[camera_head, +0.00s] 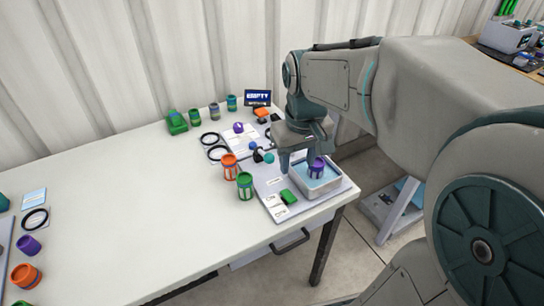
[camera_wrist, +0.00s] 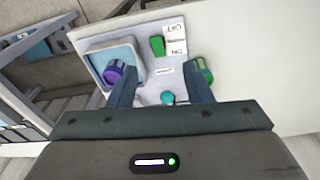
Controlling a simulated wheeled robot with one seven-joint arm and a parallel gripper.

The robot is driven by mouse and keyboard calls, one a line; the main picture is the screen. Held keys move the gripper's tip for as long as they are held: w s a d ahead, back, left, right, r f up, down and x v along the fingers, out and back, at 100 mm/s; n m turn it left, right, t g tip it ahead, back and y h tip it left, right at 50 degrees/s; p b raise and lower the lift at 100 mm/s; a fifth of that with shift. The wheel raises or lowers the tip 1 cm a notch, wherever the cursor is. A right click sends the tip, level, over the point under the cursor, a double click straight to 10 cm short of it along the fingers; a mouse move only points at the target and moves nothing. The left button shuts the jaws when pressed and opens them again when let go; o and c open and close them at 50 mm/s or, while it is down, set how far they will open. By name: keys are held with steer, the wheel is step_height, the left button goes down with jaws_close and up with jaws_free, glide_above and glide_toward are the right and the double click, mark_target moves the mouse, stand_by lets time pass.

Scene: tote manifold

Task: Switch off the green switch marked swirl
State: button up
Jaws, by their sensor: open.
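The green switch (camera_head: 288,197) sits on the light grey panel (camera_head: 262,186) near the table's front right corner. In the wrist view the green switch (camera_wrist: 157,45) is beside two small white labels (camera_wrist: 175,38), apparently OFF and ON. Which of them it is set to I cannot tell. A further label (camera_wrist: 164,69) lies on the panel, too small to read. My gripper (camera_head: 301,160) is above the panel, pointing down, behind the switch. In the wrist view my gripper (camera_wrist: 161,84) has its fingers wide apart, nothing between them, and the switch lies beyond the tips.
A pale blue tray (camera_head: 334,184) holding a purple jar (camera_head: 316,168) stands on the panel beside the switch. A green jar (camera_head: 245,187) and an orange jar (camera_head: 229,167) stand to the left. A teal ball (camera_head: 269,159) is near my gripper. The table's middle is clear.

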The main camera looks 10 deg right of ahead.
steer(key=n+g+b, duration=0.1)
steer(key=b, duration=0.1)
glide_above(288, 194)
step_height(288, 194, down, 4)
step_height(288, 194, down, 13)
steer(key=shift+f+b, duration=0.2)
steer(key=shift+b, duration=0.8)
